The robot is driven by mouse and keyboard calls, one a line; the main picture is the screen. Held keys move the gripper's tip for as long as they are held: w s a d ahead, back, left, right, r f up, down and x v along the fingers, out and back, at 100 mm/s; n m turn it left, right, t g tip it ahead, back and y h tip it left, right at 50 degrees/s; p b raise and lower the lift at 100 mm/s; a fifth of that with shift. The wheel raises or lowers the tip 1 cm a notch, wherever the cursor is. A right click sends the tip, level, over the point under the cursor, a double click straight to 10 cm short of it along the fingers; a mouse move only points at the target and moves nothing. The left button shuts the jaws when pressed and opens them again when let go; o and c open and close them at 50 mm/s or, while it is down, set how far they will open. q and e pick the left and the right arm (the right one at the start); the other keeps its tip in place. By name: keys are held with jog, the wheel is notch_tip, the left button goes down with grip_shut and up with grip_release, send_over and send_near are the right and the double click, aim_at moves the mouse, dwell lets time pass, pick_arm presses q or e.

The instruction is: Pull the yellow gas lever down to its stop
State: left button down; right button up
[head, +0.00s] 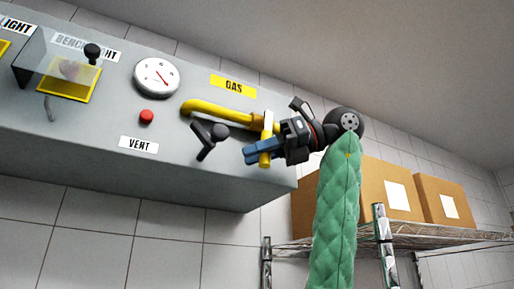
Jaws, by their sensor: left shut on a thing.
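The yellow gas lever (267,123) stands at the right end of a curved yellow pipe (218,109), under the yellow GAS label (233,87) on the grey panel. It runs roughly up and down, with its lower end showing below my fingers. My left gripper (258,151), with blue fingertips, is shut on the lower part of the lever. It reaches in from the right, on a green quilted arm. The fingers and gripper body hide part of the lever and its mount. My right gripper is not in view.
A black-handled VENT lever (208,138) stands close left of my gripper. A red button (147,117), a round gauge (157,77) and a clear-covered switch (76,71) are farther left. A wire shelf (420,232) with cardboard boxes (392,185) stands behind my arm.

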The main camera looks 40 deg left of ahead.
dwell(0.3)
pick_arm(q)
jog(key=c, duration=1.5)
grip_release()
jog(key=shift+o, duration=1.2)
jog(key=shift+s+a, duration=0.1)
jog(key=shift+s, duration=0.05)
